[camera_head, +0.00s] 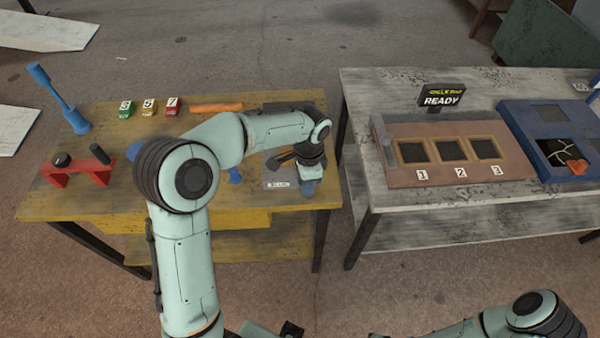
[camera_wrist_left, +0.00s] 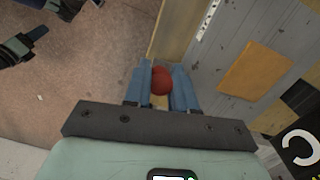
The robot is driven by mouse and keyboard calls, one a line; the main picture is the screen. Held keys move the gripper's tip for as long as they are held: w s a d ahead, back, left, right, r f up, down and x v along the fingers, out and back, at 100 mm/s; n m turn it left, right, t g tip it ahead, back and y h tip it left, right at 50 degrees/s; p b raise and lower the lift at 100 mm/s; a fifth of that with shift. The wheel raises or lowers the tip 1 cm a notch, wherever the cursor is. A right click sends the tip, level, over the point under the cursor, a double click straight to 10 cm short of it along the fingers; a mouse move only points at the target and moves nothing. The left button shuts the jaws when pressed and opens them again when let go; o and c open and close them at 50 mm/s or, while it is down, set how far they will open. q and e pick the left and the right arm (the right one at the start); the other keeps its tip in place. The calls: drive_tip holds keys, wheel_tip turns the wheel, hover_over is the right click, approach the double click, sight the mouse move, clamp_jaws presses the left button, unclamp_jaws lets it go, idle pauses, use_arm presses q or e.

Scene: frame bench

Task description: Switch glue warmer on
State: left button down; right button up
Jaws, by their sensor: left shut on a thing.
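My left gripper (camera_head: 308,186) is at the front right corner of the yellow bench, pointing down. In the left wrist view its blue fingers (camera_wrist_left: 161,88) are shut on a round red knob (camera_wrist_left: 160,80). The knob is hidden behind the gripper and arm in the head view. A small white label (camera_head: 278,184), too small to read for sure, lies just left of the gripper. I cannot make out the glue warmer's whole body or the switch's position.
The yellow bench (camera_head: 110,215) also holds a red stand (camera_head: 75,170), a blue post (camera_head: 58,98), several numbered blocks and an orange roll (camera_head: 217,107). A gap separates it from the grey bench (camera_head: 400,85), which bears a READY sign (camera_head: 441,98) and a brown three-window panel (camera_head: 440,130).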

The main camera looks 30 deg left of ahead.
use_arm(q)
drive_tip(key=d+g+y+p, duration=0.1)
drive_tip(key=w+y+p, duration=0.1)
drive_tip(key=y+p, duration=0.1)
drive_tip(key=shift+w+d+r+g, duration=0.3)
drive_tip(key=shift+d+r+g, duration=0.05)
drive_tip(key=shift+d+g, duration=0.05)
drive_tip(key=shift+w+d+f+y+p, duration=0.1)
drive_tip(key=shift+d+y+p, duration=0.15)
drive_tip(key=shift+y, duration=0.25)
drive_tip(key=shift+w+d+f+g+y, duration=0.15)
drive_tip(key=shift+d+f+g+y, duration=0.15)
drive_tip(key=shift+g+y, duration=0.45)
drive_tip(key=shift+w+d+f+g+y, duration=0.25)
drive_tip(key=shift+d+g+y, duration=0.25)
drive_tip(key=shift+y, duration=0.45)
drive_tip(key=shift+w+d+f+g+y, duration=0.1)
drive_tip(key=shift+d+f+g+y, duration=0.15)
drive_tip(key=shift+g+y, duration=0.55)
use_arm(e)
drive_tip(key=w+r, duration=0.6)
drive_tip(key=shift+r+t, duration=0.25)
drive_tip(key=shift+t, duration=0.15)
drive_tip(key=shift+w, duration=0.1)
use_arm(q)
drive_tip(key=c, duration=1.2)
unclamp_jaws()
drive_tip(key=shift+f, duration=0.1)
